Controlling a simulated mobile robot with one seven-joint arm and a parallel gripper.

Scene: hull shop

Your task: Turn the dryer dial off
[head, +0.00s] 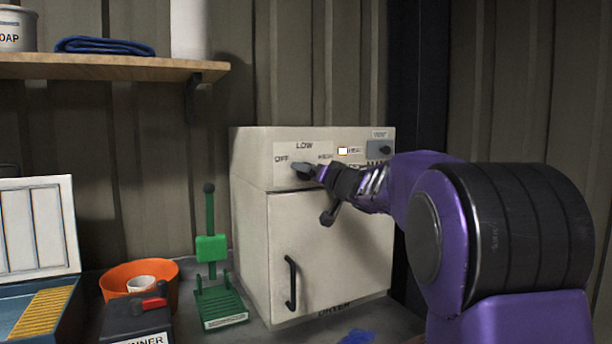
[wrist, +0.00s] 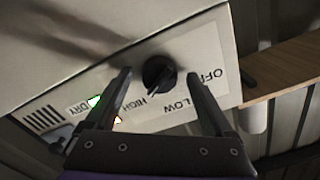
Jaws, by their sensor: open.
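The dryer (head: 334,230) is a cream box with a handled door, standing on the bench at the centre of the head view. Its black dial (wrist: 158,72) sits on a light label plate (wrist: 222,58) marked OFF, LOW and HIGH. In the wrist view its pointer ridge seems to point toward HIGH, on the side away from OFF. My gripper (head: 307,172) is at the dial and hides most of it in the head view. In the wrist view my gripper (wrist: 159,75) is open, one finger on each side of the dial, with visible gaps.
Lit indicators (wrist: 94,101) show by DRY. Left of the dryer are a green stand (head: 211,248), an orange bowl (head: 112,283) and an open blue box (head: 40,300). A wooden shelf (head: 110,67) is above left. A blue cloth (head: 357,337) lies in front.

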